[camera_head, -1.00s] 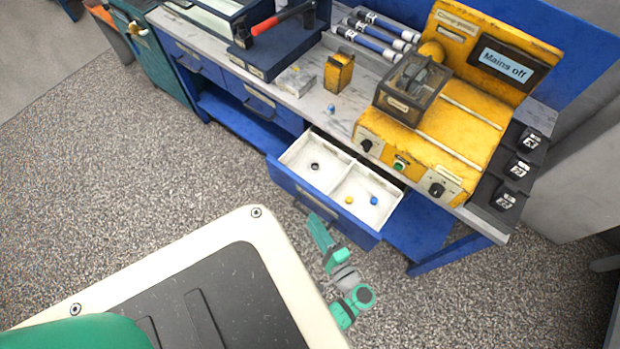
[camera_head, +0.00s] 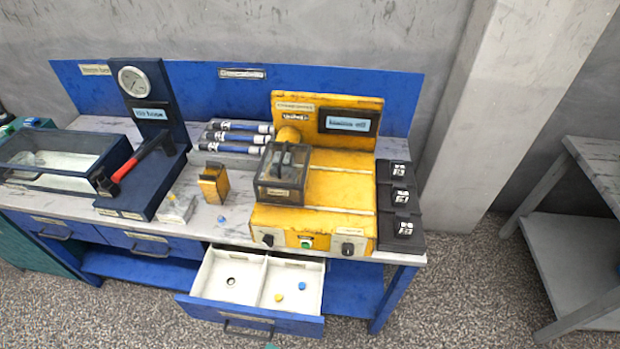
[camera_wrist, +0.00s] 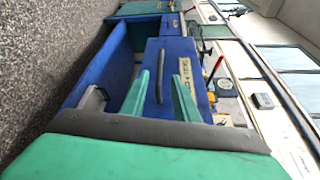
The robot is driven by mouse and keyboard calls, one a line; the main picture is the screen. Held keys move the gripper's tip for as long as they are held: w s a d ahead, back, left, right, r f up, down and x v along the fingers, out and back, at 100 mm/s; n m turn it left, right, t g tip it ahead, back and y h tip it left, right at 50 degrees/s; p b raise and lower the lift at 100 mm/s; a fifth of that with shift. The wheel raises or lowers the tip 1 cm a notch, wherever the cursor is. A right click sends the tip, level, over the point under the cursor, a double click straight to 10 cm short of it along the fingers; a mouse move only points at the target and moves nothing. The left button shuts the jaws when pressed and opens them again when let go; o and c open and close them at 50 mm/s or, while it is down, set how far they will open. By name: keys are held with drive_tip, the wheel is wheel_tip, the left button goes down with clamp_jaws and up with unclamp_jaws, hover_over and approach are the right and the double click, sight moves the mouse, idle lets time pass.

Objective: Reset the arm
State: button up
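My gripper (camera_wrist: 163,82) shows in the wrist view as two green fingers with a gap between them. It is open, and I see nothing held between the fingers. Behind them is the blue front of a bench drawer with a dark handle (camera_wrist: 159,77); I cannot tell how far away it is. In the head view the gripper is not seen; only a tiny green bit shows at the bottom edge.
The workbench (camera_head: 225,232) has an open drawer (camera_head: 250,309) jutting out, holding a small dark ring, a yellow piece (camera_head: 278,298) and a blue piece (camera_head: 302,286). A yellow machine (camera_head: 335,185) and a red-handled press (camera_head: 140,160) stand on top. A grey table (camera_head: 590,160) is at right.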

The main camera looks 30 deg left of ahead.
drive_tip(key=shift+f, duration=0.15)
drive_tip(key=s+d+f+m+t+h, duration=0.3)
drive_tip(key=s+d+f+t+h, duration=0.15)
drive_tip(key=d+f+h, duration=0.4)
drive_tip(key=d+r+t+h, duration=0.3)
drive_tip(key=d+h, duration=0.1)
drive_tip(key=d, duration=0.1)
drive_tip(key=d+r+n+t+h, duration=0.2)
drive_tip(key=d+r+t, duration=0.1)
drive_tip(key=r, duration=0.9)
drive_tip(key=d+r+n+t+h, duration=0.2)
drive_tip(key=d+r+n+t, duration=0.1)
drive_tip(key=r, duration=1)
drive_tip(key=shift+s+d+r+t, duration=0.2)
drive_tip(key=shift+s+d+t, duration=0.1)
drive_tip(key=shift+t, duration=0.55)
drive_tip(key=shift+w+h, duration=0.1)
drive_tip(key=shift+h, duration=0.15)
